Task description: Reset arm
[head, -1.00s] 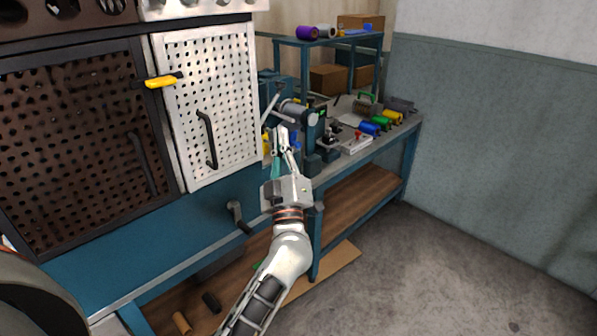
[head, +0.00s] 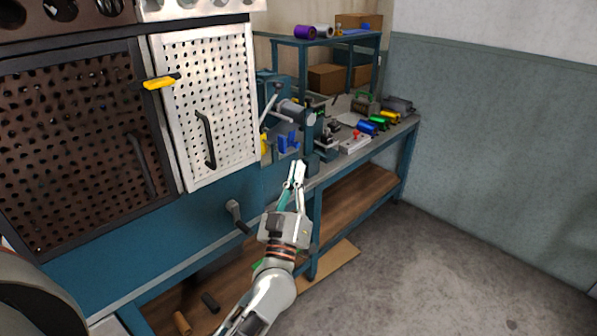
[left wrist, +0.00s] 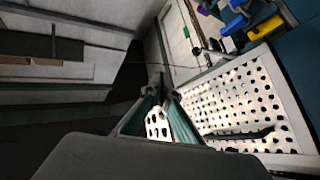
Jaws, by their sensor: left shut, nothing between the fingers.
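My left gripper (head: 296,166) is in front of the blue workbench in the head view, with its fingers pointing up and away. It is shut and empty. In the left wrist view its fingers (left wrist: 161,88) come together at the tips, with the white perforated door (left wrist: 235,105) to the right of them. That door (head: 225,75) also shows in the head view, to the left of the gripper. My right gripper is not in view.
A machine with a grey cylinder (head: 287,108) and a blue clamp-like part (head: 288,142) stands beyond the gripper. Colored rolls (head: 366,127) lie on the bench further right. A crank handle (head: 235,211) sticks out near the arm. The floor (head: 440,270) at right is clear.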

